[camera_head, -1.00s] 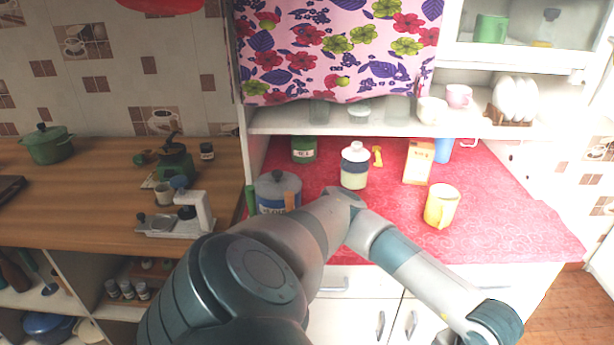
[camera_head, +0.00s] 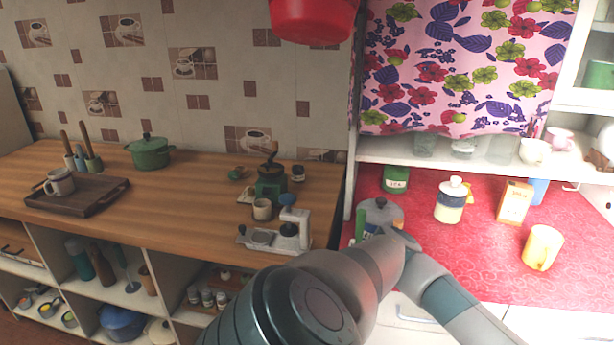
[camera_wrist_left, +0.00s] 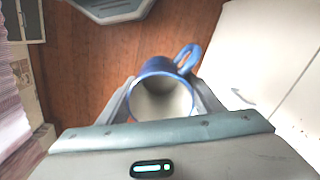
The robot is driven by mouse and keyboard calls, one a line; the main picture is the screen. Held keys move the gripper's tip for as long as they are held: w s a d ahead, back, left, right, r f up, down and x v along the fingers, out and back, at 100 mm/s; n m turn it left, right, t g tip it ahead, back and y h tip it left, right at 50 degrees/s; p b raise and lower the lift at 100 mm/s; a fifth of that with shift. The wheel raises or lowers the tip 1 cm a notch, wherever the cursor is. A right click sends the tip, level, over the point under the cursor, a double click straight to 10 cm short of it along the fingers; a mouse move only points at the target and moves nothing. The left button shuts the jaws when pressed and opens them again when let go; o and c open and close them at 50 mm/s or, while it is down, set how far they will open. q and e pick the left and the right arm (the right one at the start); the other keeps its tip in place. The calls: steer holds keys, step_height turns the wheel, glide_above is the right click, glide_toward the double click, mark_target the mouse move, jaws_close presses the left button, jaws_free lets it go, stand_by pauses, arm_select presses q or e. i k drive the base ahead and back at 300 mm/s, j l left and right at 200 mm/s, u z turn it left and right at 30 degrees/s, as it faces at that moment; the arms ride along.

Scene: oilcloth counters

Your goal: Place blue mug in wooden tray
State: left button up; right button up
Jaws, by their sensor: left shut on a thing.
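The blue mug (camera_wrist_left: 163,95) shows in the left wrist view, its open top facing the camera and its handle towards the upper right. My left gripper (camera_wrist_left: 163,100) is shut on it, with one finger on each side, over a brown wood floor. In the head view this gripper and the mug are out of frame; only my arm shows, running off the bottom edge. The dark wooden tray (camera_head: 103,189) lies on the wooden counter at the far left, with a grey-white mug (camera_head: 59,183) on its left part. My right gripper is in neither view.
Utensil holders (camera_head: 90,157) and a green pot (camera_head: 150,152) stand behind the tray. A coffee grinder (camera_head: 271,187) and a white coffee machine (camera_head: 291,231) stand at the wooden counter's right end. The red counter holds a yellow mug (camera_head: 541,248), jars and a carton (camera_head: 514,203).

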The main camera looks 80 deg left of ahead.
mark_target(90, 198)
steer(key=u, duration=2.15)
steer(key=j, duration=1.05)
steer(key=i+j, duration=0.15)
steer(key=j, duration=1.9)
steer(key=i+j, duration=0.15)
steer(key=j, duration=0.85)
